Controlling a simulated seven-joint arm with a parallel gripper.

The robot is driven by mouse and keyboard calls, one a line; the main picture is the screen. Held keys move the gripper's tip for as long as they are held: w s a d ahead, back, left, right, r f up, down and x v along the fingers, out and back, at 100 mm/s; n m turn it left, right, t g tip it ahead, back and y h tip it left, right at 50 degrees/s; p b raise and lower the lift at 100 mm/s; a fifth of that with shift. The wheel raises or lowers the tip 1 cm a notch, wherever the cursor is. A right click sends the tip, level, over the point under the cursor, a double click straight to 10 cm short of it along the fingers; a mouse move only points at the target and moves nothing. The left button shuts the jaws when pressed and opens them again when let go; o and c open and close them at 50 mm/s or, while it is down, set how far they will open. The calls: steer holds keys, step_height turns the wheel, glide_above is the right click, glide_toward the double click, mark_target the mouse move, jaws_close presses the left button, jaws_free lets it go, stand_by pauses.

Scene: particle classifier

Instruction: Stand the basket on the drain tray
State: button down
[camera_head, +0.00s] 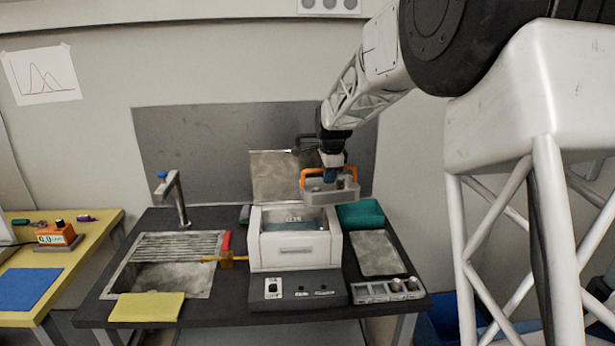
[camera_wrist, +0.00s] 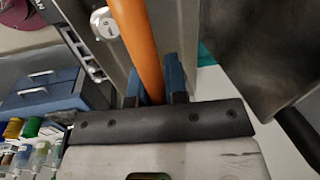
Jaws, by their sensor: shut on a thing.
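My gripper (camera_head: 331,174) is shut on the orange handle of the grey basket (camera_head: 322,195). In the wrist view the handle (camera_wrist: 138,45) passes between the blue fingertips of my gripper (camera_wrist: 155,88). The basket hangs roughly level in the air, above the right rear of the white bath machine (camera_head: 294,252). Small pale items show inside the basket, too small to make out. A flat grey metal tray (camera_head: 379,252) lies empty right of the machine. A ribbed drainer (camera_head: 178,245) covers the back of the sink at left. I cannot tell for certain which is the drain tray.
The machine's lid (camera_head: 283,178) stands open behind it. A teal box (camera_head: 360,215) sits behind the flat tray, and a holder with metal pieces (camera_head: 388,290) in front. A tap (camera_head: 173,198), a yellow cloth (camera_head: 147,307) and a red-and-yellow tool (camera_head: 228,250) are at left.

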steer(key=s+d+f+n, duration=0.2)
steer(key=d+n, duration=0.2)
steer(key=d, duration=2.4)
steer(key=s+d+f+n, duration=0.1)
steer(key=s+d, duration=0.2)
steer(key=d, duration=0.5)
steer(key=s+d+n+y, duration=0.1)
steer(key=s+d+n, duration=0.1)
steer(key=s+d, duration=0.35)
steer(key=s+d+f+n, duration=0.1)
steer(key=d, duration=0.8)
steer(key=w+a+f+n, duration=0.3)
steer(key=a+f, duration=0.1)
steer(key=a, duration=0.7)
steer(key=w+a+f+n+g, duration=0.1)
steer(key=w+a+f, duration=0.3)
steer(key=a, duration=0.7)
steer(key=w+a+f+n+g+y, duration=0.1)
steer(key=w+a+f+n, duration=0.2)
steer(key=a, duration=0.8)
steer(key=shift+w+a+f+n, duration=0.2)
steer(key=shift+f+n, duration=0.3)
steer(key=shift+n, duration=0.3)
steer(key=shift+f, duration=0.25)
steer(key=shift+f, duration=2.8)
steer(key=shift+f, duration=0.6)
